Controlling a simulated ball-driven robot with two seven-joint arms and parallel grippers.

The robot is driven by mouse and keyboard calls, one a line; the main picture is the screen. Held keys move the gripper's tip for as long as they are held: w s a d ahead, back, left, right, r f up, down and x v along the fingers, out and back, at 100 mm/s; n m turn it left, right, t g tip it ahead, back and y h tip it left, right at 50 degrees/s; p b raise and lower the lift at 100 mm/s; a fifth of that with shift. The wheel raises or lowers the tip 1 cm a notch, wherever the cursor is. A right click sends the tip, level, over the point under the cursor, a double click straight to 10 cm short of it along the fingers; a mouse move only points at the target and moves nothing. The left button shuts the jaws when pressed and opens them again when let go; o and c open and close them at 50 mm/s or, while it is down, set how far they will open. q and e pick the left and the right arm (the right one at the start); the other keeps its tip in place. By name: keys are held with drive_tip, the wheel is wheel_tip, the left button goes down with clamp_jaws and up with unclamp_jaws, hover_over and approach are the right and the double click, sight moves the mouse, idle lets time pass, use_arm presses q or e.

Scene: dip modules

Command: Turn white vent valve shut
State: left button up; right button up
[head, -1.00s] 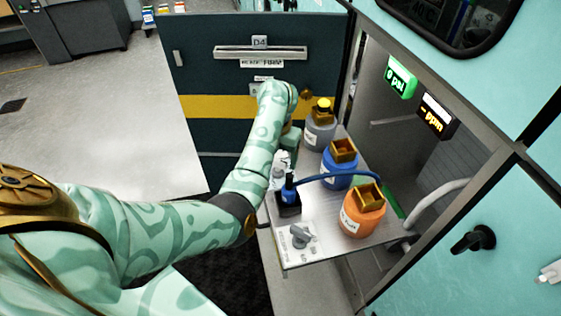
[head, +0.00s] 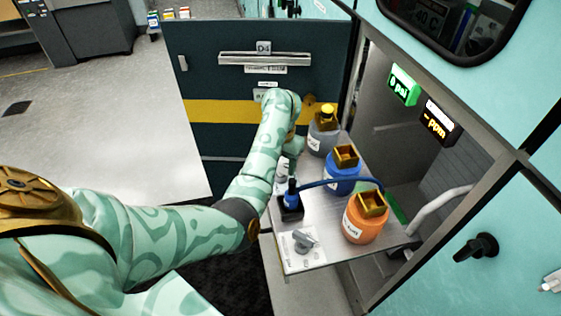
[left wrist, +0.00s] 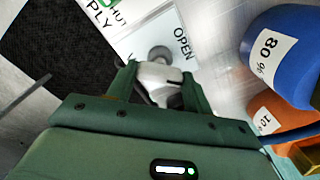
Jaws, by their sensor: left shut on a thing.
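The white vent valve (left wrist: 158,75) shows in the left wrist view, in front of a white plate (left wrist: 178,40) printed "OPEN" and "SHUT". Its handle sits between the fingers of my left gripper (left wrist: 160,88), which is shut on it. The handle's exact angle against the words is hard to tell because the fingers cover part of it. In the head view my left arm reaches in from the left, and my left gripper (head: 293,145) is mostly hidden behind the wrist at the shelf's left edge. The valve is not clear there. My right gripper is not in view.
A metal shelf (head: 325,240) holds a grey bottle (head: 322,138), a blue bottle (head: 342,175) and an orange bottle (head: 364,222). A blue hose runs from a blue fitting (head: 291,196). A grey knob (head: 304,240) is at the front.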

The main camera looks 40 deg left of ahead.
use_arm(q)
drive_tip(key=m+p, duration=0.1)
drive_tip(key=m, duration=0.1)
drive_tip(key=m+p, duration=0.2)
drive_tip(key=shift+r+m, duration=0.2)
drive_tip(key=shift+m, duration=0.2)
drive_tip(key=m+p, duration=0.2)
drive_tip(key=m, duration=0.1)
drive_tip(key=shift+f+m, duration=0.1)
drive_tip(key=shift+m, duration=0.2)
drive_tip(key=shift+f+m+p, duration=0.1)
drive_tip(key=shift+m+p, duration=0.35)
drive_tip(key=shift+m, duration=0.05)
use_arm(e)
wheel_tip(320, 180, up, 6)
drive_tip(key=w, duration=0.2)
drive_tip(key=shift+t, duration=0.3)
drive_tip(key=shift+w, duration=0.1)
use_arm(q)
drive_tip(key=o, duration=1)
